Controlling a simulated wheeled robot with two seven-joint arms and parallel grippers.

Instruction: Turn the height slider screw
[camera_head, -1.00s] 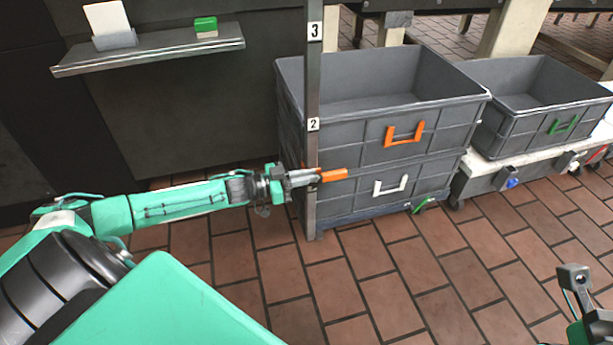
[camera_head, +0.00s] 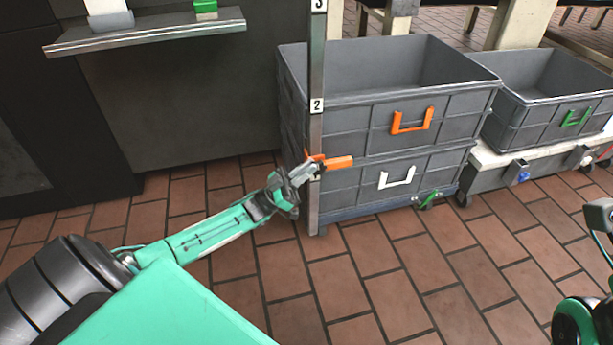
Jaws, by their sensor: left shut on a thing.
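A vertical grey metal post (camera_head: 315,130) carries number labels; the label 2 shows on it and a 3 is cut off at the top edge. An orange slider part (camera_head: 337,162) sits on the post below the label 2 and sticks out to the right. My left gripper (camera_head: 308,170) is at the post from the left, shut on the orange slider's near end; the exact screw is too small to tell. My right gripper (camera_head: 604,216) shows only partly at the right edge, away from the post, and its fingers cannot be made out.
Two stacked grey crates (camera_head: 450,115) with orange and white handles stand right behind the post. Another grey crate (camera_head: 545,115) with a green handle stands on a low white-topped cart to the right. A metal shelf (camera_head: 150,35) juts out at upper left. The brick floor in front is clear.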

